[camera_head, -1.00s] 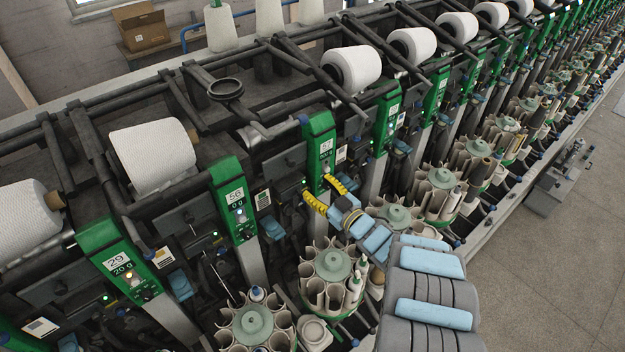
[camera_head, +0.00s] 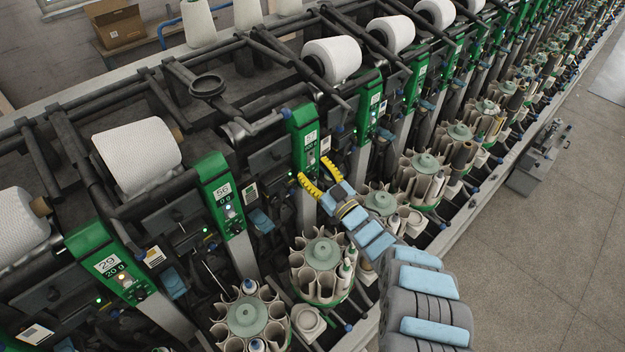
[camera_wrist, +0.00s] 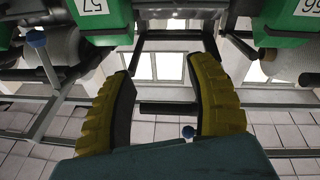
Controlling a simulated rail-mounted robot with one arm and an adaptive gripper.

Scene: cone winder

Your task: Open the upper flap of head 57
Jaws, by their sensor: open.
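Head 57 shows as a green panel (camera_head: 304,130) with a white number label, between head 56 and the following head. In the wrist view its green housing (camera_wrist: 104,18) is at the top left, with the label upside down. A dark plate (camera_head: 268,158) lies left of the panel; I cannot tell for sure whether it is the upper flap. My gripper (camera_head: 313,169) has yellow fingers, spread apart just below and in front of the green panel. In the wrist view the gripper (camera_wrist: 159,68) has nothing between its fingers. Contact with the head is not visible.
Round bobbin magazines (camera_head: 322,254) stand below the heads. A white yarn cone (camera_head: 137,155) and dark bars lie above.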

